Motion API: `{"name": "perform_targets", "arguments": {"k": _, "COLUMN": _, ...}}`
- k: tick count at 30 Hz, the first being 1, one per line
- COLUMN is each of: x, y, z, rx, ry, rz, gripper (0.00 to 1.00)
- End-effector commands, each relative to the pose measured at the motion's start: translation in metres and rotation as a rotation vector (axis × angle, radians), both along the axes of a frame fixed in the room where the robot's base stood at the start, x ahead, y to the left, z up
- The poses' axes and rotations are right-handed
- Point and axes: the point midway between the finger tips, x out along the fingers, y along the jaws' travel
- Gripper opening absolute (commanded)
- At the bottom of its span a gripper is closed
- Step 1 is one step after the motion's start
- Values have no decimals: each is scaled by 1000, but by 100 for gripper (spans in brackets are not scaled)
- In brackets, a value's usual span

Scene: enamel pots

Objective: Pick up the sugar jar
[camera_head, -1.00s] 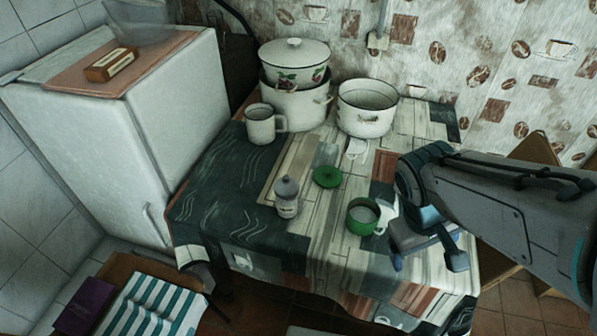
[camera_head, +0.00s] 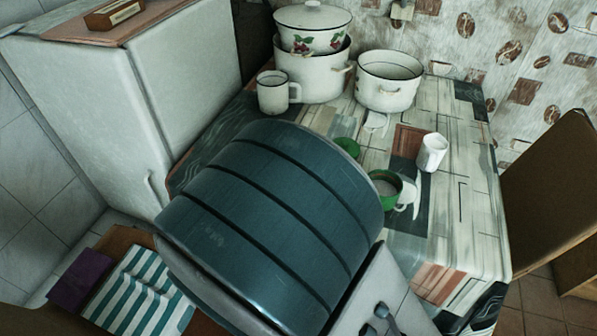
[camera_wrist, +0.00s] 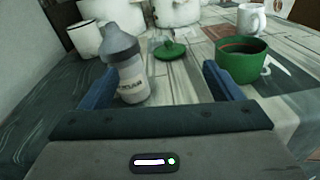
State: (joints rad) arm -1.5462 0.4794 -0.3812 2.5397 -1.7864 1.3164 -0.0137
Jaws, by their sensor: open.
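The sugar jar (camera_wrist: 129,75) is a pale, clear-looking jar with dark lettering and a grey lid. It stands upright on the table in the wrist view, left of centre. My gripper (camera_wrist: 161,76) is open, with one blue finger at each side of that view. The jar shows between the fingers, much nearer the left one; whether it touches that finger I cannot tell. Nothing is gripped. In the head view my arm hides both the jar and the gripper.
A green mug (camera_wrist: 242,60) stands close beyond the right finger. A green lid (camera_wrist: 171,50) lies behind the jar. A white mug (camera_head: 432,152), an enamel mug (camera_head: 273,93), a white pot (camera_head: 388,80) and stacked pots (camera_head: 312,70) stand farther back on the table (camera_head: 455,215).

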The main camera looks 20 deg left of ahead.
Motion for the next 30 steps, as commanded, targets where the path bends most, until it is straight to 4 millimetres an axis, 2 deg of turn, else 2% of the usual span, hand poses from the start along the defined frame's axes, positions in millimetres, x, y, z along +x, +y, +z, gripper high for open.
{"name": "perform_targets", "arguments": {"k": 1, "x": -7, "y": 16, "z": -8, "rx": -36, "ry": -16, "rz": 67, "gripper": 86}}
{"name": "perform_targets", "arguments": {"k": 3, "x": -14, "y": 31, "z": -12, "rx": -68, "ry": -34, "rz": 134, "gripper": 86}}
{"name": "perform_targets", "arguments": {"k": 8, "x": -15, "y": 46, "z": -15, "rx": -98, "ry": -50, "rz": 199, "gripper": 86}}
{"name": "perform_targets", "arguments": {"k": 18, "x": 47, "y": 51, "z": -15, "rx": -98, "ry": -52, "rz": 199, "gripper": 86}}
{"name": "perform_targets", "arguments": {"k": 26, "x": 69, "y": 52, "z": -14, "rx": -99, "ry": -50, "rz": 200, "gripper": 86}}
{"name": "perform_targets", "arguments": {"k": 30, "x": 88, "y": 51, "z": -15, "rx": -98, "ry": -51, "rz": 198, "gripper": 86}}
